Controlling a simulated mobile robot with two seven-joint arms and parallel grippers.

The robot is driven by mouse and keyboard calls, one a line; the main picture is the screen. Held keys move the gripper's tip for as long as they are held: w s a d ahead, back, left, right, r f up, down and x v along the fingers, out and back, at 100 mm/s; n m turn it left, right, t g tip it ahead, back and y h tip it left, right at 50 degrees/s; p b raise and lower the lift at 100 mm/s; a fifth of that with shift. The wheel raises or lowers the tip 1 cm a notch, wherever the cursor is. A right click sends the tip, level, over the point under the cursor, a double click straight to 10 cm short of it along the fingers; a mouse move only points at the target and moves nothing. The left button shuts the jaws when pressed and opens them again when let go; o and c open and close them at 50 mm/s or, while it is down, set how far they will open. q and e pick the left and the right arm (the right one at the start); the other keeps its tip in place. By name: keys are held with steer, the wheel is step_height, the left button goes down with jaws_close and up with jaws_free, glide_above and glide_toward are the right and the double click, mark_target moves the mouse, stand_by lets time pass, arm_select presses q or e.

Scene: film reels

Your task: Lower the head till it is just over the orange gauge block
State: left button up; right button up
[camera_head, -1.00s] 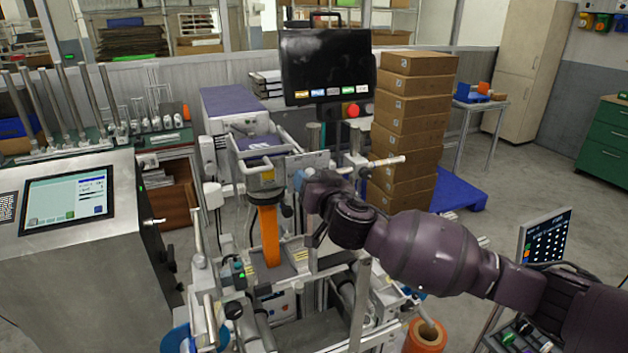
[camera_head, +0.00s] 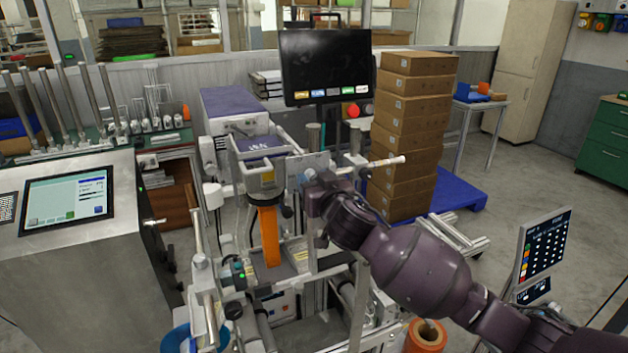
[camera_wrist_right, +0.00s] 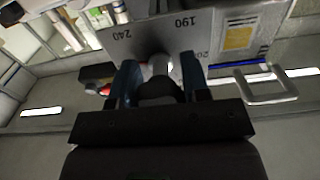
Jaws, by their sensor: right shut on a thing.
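The head (camera_head: 259,172) is a grey unit with a purple top, held in a metal frame at the middle of the machine. The orange gauge block (camera_head: 269,238) stands upright directly below it on a grey plate. The head's lower end meets or hides the block's top in this view; I cannot tell whether a gap is left. My right gripper (camera_head: 312,186) is to the right of the head, at the machine's side. In the right wrist view, its blue fingers (camera_wrist_right: 160,84) are shut on a dark knob (camera_wrist_right: 160,94) on a silver shaft, beside a numbered scale plate (camera_wrist_right: 185,38).
A black monitor (camera_head: 328,66) and a stack of cardboard boxes (camera_head: 412,140) stand behind the machine. A horizontal bar (camera_head: 386,162) passes near my right wrist. An orange roll (camera_head: 425,335) is below my right arm. A steel cabinet with a screen (camera_head: 66,202) is at left.

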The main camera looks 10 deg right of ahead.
steer(key=shift+r+n+p, duration=0.2)
steer(key=shift+n+p, duration=0.1)
steer(key=shift+n, duration=0.6)
steer(key=shift+r, duration=0.1)
steer(key=o, duration=0.8)
steer(key=shift+c, duration=0.2)
steer(key=shift+o, duration=0.8)
steer(key=shift+f, duration=0.2)
steer(key=s+d+b, duration=0.1)
steer(key=s+d, duration=0.1)
steer(key=s, duration=0.8)
steer(key=shift+s, duration=0.3)
steer(key=shift+d, duration=0.1)
